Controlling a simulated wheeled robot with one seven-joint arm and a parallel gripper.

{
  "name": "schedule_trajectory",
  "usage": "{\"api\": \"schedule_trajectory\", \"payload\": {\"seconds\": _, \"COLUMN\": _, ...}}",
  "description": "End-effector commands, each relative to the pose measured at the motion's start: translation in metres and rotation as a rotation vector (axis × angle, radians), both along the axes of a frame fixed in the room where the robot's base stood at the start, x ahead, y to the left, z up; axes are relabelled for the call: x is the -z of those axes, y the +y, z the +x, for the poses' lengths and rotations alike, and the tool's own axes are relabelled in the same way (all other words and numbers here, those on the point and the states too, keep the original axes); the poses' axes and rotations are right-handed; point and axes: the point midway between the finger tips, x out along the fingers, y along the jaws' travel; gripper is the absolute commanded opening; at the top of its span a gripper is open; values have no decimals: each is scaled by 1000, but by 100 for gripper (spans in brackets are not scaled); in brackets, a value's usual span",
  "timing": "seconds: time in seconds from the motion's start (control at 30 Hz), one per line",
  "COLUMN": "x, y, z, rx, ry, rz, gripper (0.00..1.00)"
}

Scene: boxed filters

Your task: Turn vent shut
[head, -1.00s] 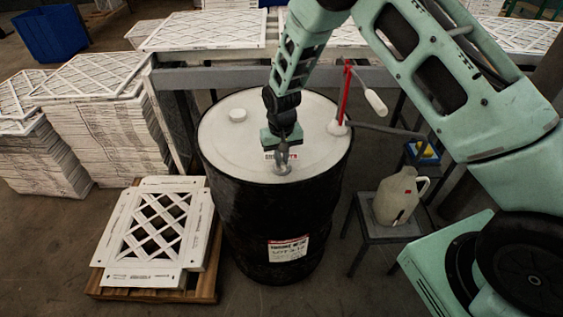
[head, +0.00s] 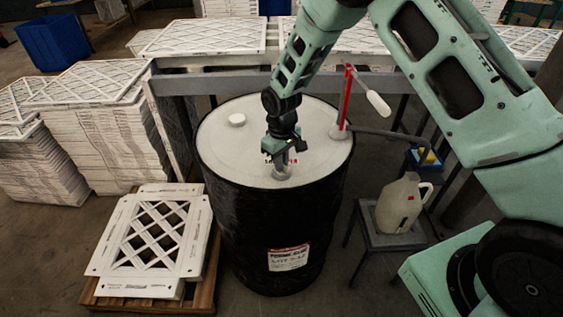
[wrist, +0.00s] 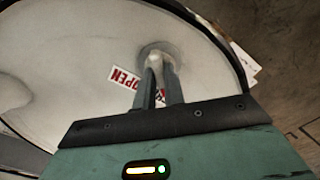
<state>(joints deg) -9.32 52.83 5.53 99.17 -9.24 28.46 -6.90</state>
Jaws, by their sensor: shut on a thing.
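A black drum (head: 262,225) with a pale lid (head: 235,150) stands in the middle of the head view. The small grey vent (head: 281,174) sits on the lid near its front edge, mostly covered by my gripper. My gripper (head: 283,164) points down at it from above. In the wrist view my two fingers (wrist: 158,88) are closed on the vent's pale knob (wrist: 153,60), which stands on a round grey base. A red and white label reading OPEN (wrist: 123,78) lies beside it, partly hidden behind the fingers. The vent's exact turn angle is hidden.
A red hand pump (head: 346,98) with a white handle rises from the lid's right side, close to my arm. A white cap (head: 237,119) sits at left. A jug (head: 399,205) stands on a stool at right, and filters (head: 150,237) lie on a pallet at left.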

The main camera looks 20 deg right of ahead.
Motion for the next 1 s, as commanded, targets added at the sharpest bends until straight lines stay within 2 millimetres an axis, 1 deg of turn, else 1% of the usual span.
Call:
{"api": "schedule_trajectory", "payload": {"seconds": 0.33, "x": -1, "y": 0, "z": 1, "rx": -5, "ry": -2, "rz": 0, "gripper": 0}}
{"api": "schedule_trajectory", "payload": {"seconds": 0.37, "x": -1, "y": 0, "z": 1, "rx": -5, "ry": -2, "rz": 0, "gripper": 16}}
{"api": "schedule_trajectory", "payload": {"seconds": 0.4, "x": -1, "y": 0, "z": 1, "rx": -5, "ry": -2, "rz": 0, "gripper": 28}}
{"api": "schedule_trajectory", "payload": {"seconds": 0.43, "x": -1, "y": 0, "z": 1, "rx": -4, "ry": -2, "rz": 0, "gripper": 33}}
{"api": "schedule_trajectory", "payload": {"seconds": 0.77, "x": -3, "y": 0, "z": 1, "rx": -3, "ry": -2, "rz": 0, "gripper": 33}}
{"api": "schedule_trajectory", "payload": {"seconds": 0.87, "x": -11, "y": 0, "z": 1, "rx": -3, "ry": -3, "rz": 1, "gripper": 33}}
{"api": "schedule_trajectory", "payload": {"seconds": 0.97, "x": -28, "y": 0, "z": 1, "rx": -3, "ry": -5, "rz": 1, "gripper": 33}}
{"api": "schedule_trajectory", "payload": {"seconds": 1.0, "x": -36, "y": 0, "z": 1, "rx": -3, "ry": -6, "rz": 1, "gripper": 33}}
